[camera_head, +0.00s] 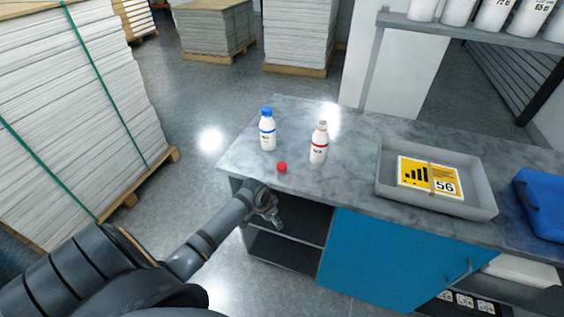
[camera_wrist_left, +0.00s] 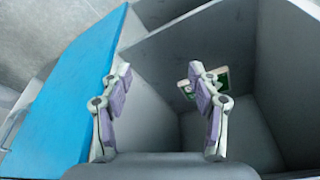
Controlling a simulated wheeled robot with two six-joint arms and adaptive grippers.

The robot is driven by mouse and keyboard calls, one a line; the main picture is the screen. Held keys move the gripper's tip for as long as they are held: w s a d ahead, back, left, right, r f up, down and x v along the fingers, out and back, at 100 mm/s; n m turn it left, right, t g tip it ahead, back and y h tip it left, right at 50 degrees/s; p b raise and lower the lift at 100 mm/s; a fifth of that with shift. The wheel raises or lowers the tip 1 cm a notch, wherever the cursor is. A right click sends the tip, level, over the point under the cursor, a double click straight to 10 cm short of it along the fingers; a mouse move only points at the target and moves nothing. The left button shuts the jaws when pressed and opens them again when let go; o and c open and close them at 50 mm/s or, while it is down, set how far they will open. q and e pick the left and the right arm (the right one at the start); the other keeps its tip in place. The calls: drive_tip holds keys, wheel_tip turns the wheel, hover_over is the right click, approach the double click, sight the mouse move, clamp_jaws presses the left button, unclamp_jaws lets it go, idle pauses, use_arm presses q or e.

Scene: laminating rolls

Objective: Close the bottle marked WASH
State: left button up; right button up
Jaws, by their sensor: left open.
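A white bottle with a red band (camera_head: 319,143) stands upright and uncapped on the grey marbled counter (camera_head: 345,183). A red cap (camera_head: 282,168) lies on the counter to its front left. A second white bottle with a blue band and blue cap (camera_head: 267,130) stands upright to the left. The labels are too small to read, so I cannot tell which one says WASH. My left gripper (camera_head: 270,216) is open and empty, in front of the counter edge and below the cap. Its spread fingers also show in the left wrist view (camera_wrist_left: 163,100). My right gripper is out of view.
A grey tray (camera_head: 483,202) holding a yellow and white card sits on the counter to the right. A blue bin (camera_head: 540,203) is at the far right. Below are a blue cabinet door (camera_head: 375,258) and open shelves. Stacked paper pallets (camera_head: 70,110) stand at left.

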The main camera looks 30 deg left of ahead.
use_arm(q)
wheel_tip(320, 180, up, 15)
drive_tip(key=w+d+m+p, duration=0.1)
drive_tip(key=d+m+p, duration=0.1)
drive_tip(key=d+m, duration=0.1)
drive_tip(key=h, duration=0.1)
approach(282, 167)
drive_tip(key=shift+s+d+f+b, duration=0.4)
drive_tip(key=shift+s+d+f, duration=0.5)
drive_tip(key=shift+s+f, duration=0.25)
drive_tip(key=shift+m+t+h, duration=0.3)
drive_tip(key=shift+t+h, duration=0.1)
drive_tip(key=a+r, duration=0.1)
drive_tip(key=w+a+r, duration=0.2)
drive_tip(key=r, duration=0.1)
drive_tip(key=shift+r, duration=0.1)
drive_tip(key=p+x, duration=0.1)
drive_tip(key=x, duration=0.3)
drive_tip(key=shift+w+d, duration=0.1)
drive_tip(key=shift+w+d+f, duration=0.1)
drive_tip(key=shift+w+f, duration=0.1)
drive_tip(key=shift+f, duration=0.5)
